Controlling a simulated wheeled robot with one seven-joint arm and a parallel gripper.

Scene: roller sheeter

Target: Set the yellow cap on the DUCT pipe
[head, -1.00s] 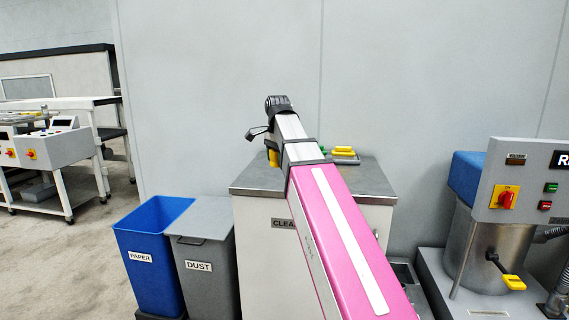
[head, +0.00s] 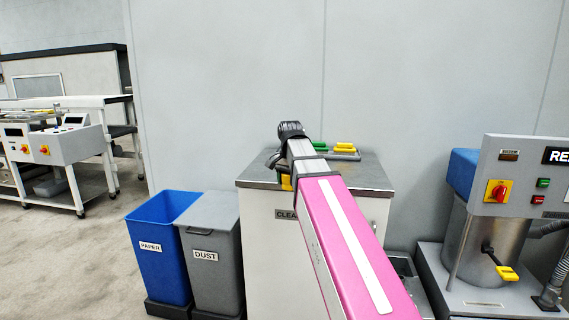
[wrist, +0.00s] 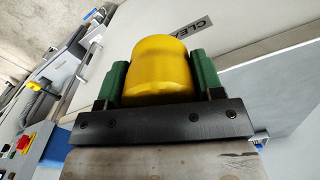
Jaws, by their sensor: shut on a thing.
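The yellow cap (wrist: 160,68) is a smooth, rounded cylinder and fills the middle of the wrist view. My gripper (wrist: 157,82) is shut on it, with a green finger pad pressed to each side. In the head view a small yellow part of the cap (head: 286,183) shows beside the end of my arm, in front of the cabinet's top edge. My arm hides most of the gripper there. I see no pipe with a DUCT label in either view.
A grey-topped cabinet (head: 262,175) stands behind my arm, with a tray (head: 345,156) of green and yellow pieces on it. Blue PAPER (head: 160,255) and grey DUST (head: 212,270) bins stand left. A machine with a metal drum (head: 485,250) and hose stands right. Floor at left is open.

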